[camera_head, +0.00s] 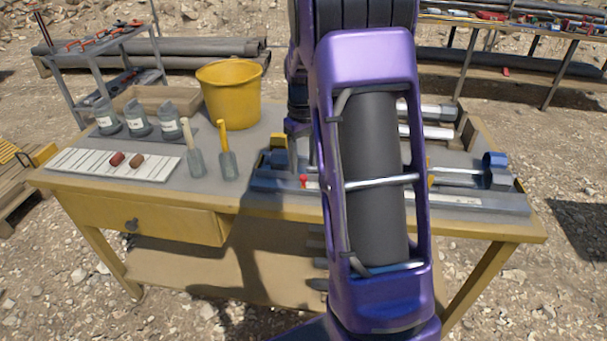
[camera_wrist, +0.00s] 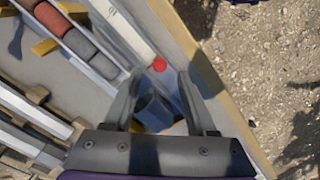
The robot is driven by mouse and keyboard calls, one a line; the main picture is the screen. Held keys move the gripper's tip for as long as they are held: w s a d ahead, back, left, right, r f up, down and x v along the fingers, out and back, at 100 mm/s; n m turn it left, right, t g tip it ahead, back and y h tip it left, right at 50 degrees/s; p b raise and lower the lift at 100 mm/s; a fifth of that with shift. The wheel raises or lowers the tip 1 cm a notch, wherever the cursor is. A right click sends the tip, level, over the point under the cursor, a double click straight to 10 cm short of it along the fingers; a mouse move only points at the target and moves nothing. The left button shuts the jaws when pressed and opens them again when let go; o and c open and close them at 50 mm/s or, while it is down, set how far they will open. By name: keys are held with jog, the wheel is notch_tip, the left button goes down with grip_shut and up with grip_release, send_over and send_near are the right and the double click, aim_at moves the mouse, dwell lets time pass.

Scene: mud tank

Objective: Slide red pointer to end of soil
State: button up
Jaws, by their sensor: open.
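The small red pointer (camera_wrist: 159,64) sits at one end of a white scale strip (camera_wrist: 128,32) in the wrist view. It also shows in the head view (camera_head: 303,181), left of my arm. The soil core (camera_wrist: 78,37), in reddish and grey pieces, lies in a metal trough beside the strip. In the head view my arm hides the core. My gripper (camera_wrist: 158,95) is open, its fingers either side of a blue end part (camera_wrist: 153,112) of the tray (camera_head: 480,200). The pointer is just beyond the fingertips, between their lines. Contact cannot be told.
A yellow bucket (camera_head: 230,92), labelled containers (camera_head: 138,118), two trowels (camera_head: 228,150) and a white sample board (camera_head: 115,164) stand on the table's left. Metal tubes (camera_wrist: 28,142) lie beside the tray. The yellow table edge (camera_wrist: 215,85) runs close to my gripper.

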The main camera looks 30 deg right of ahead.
aim_at(303, 176)
jog(key=shift+f, duration=1.9)
grip_shut()
